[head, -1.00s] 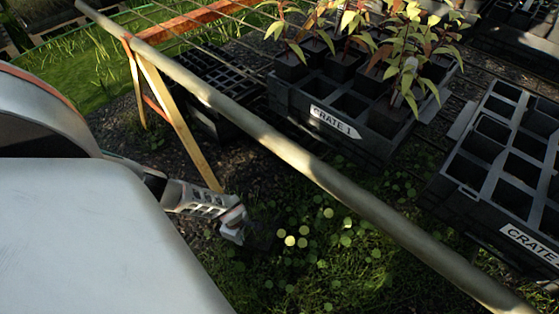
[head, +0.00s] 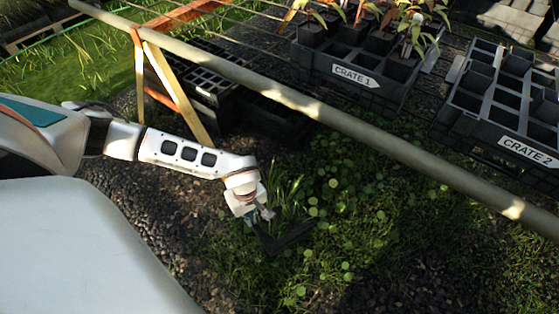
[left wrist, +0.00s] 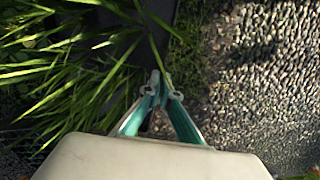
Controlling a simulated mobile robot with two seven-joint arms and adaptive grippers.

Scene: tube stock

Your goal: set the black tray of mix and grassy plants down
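The black tray (head: 291,240) shows in the head view as a dark rim with long grassy leaves (head: 285,196) rising from it. Round-leaved plants show beside and behind it; I cannot tell which of them stand in the tray. My left gripper (head: 264,214) is at the tray's left edge. In the left wrist view its teal fingers (left wrist: 160,88) come together at the tips at the dark tray edge, with grassy leaves (left wrist: 75,75) to the left. The grip point is partly hidden, and I cannot tell whether the tray touches the ground. My right gripper is not in view.
A long pale pole (head: 300,103) crosses the view beyond the tray, with a wooden leg (head: 178,95) at left. Crate 1 (head: 318,72) with potted plants and crate 2 (head: 470,122) stand beyond it. Gravel (head: 150,205) lies left of the tray.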

